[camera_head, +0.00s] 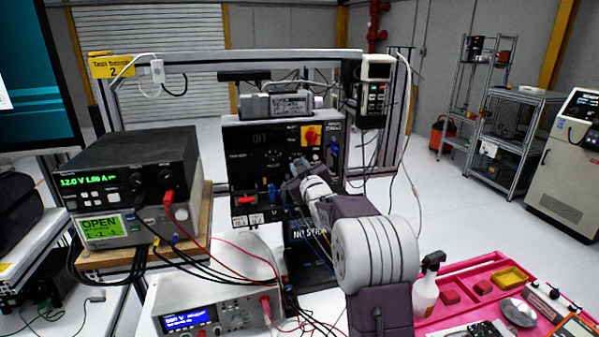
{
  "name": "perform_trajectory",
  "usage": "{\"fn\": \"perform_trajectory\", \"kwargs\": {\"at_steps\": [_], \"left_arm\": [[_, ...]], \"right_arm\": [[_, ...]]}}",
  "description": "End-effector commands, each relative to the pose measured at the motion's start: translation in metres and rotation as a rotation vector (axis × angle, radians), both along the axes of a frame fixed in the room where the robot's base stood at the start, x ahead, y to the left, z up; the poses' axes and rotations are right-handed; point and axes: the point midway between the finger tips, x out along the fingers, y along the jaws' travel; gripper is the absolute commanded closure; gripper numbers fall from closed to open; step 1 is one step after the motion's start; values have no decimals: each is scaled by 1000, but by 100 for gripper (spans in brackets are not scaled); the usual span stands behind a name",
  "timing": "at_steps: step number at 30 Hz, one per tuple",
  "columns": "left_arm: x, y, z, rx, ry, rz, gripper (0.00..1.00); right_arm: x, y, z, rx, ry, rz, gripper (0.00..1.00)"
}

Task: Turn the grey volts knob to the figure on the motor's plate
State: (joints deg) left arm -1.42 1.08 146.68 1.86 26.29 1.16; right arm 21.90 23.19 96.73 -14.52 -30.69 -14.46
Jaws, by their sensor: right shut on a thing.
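My right gripper (290,190) reaches in from the lower right to the front of the black panel box (243,150) in the middle. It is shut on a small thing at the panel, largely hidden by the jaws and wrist. I cannot make out the grey volts knob clearly. The panel has a dim "OFF" display and a red and yellow switch (311,135). A grey unit with a label plate (290,104) sits on top of the box; its figures are too small to read. My left gripper is not in view.
A black power supply (125,165) at the left reads 12.0 V and 1.00 A. A white bench instrument (205,300) stands in front, with red and black leads crossing nearby. A pink tray (468,268) and a spray bottle (427,290) are at the lower right.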

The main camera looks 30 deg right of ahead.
Motion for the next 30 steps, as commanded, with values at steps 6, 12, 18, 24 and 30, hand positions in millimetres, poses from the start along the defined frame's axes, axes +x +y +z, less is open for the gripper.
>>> {"fn": "perform_trajectory", "kwargs": {"at_steps": [6,12,18,24,30], "left_arm": [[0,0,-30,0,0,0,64],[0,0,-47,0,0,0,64],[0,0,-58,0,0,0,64],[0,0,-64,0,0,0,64],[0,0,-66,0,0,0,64]], "right_arm": [[0,0,-5,-168,40,0,100],[0,0,-4,-316,79,-1,100],[0,0,-3,-431,111,0,100],[0,0,-2,-502,130,0,100],[0,0,-1,-532,138,0,100]]}}
